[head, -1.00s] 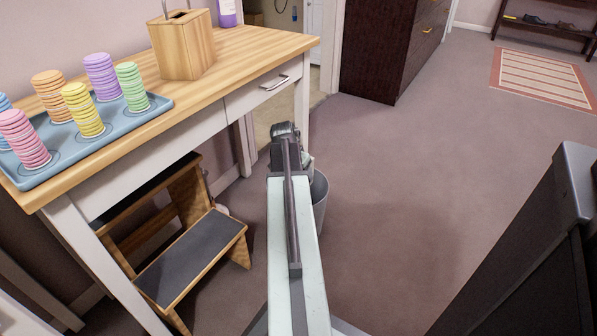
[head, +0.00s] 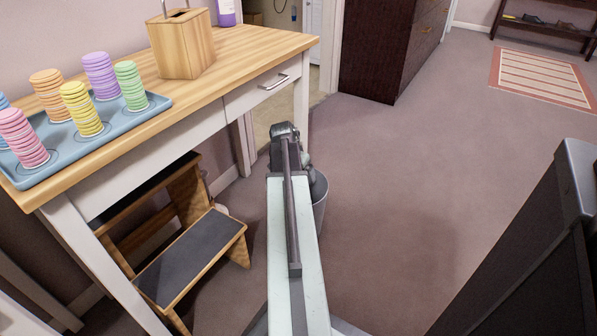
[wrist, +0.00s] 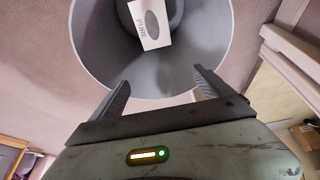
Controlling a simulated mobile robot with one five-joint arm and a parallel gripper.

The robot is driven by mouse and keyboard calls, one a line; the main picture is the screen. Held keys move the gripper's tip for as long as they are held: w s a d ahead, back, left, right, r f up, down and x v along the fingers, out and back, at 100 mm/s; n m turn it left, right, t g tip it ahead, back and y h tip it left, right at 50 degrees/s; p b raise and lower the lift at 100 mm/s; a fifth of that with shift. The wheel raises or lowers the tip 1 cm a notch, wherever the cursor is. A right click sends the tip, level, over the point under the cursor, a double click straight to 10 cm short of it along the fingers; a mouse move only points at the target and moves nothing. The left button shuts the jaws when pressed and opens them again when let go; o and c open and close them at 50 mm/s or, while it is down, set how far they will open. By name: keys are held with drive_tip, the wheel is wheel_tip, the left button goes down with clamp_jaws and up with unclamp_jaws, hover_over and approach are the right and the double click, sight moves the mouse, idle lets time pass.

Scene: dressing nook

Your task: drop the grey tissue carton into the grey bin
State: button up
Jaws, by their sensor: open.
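The grey bin (wrist: 92,45) stands on the floor, and its round rim fills the top of the wrist view. In the head view the bin (head: 321,200) is partly hidden behind my arm. The tissue carton (wrist: 152,34), pale with a grey oval and the word PURE, shows inside the bin, apart from my fingers. The top of the wrist picture cuts it off. My gripper (wrist: 161,82) is open and empty, with its two fingers apart over the near side of the bin's rim. The head view does not show the carton.
A dark dresser (head: 378,50) stands behind. The floor right of the bin is clear.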

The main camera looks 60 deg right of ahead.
wheel_tip(320, 180, up, 7)
drive_tip(key=p, duration=0.7)
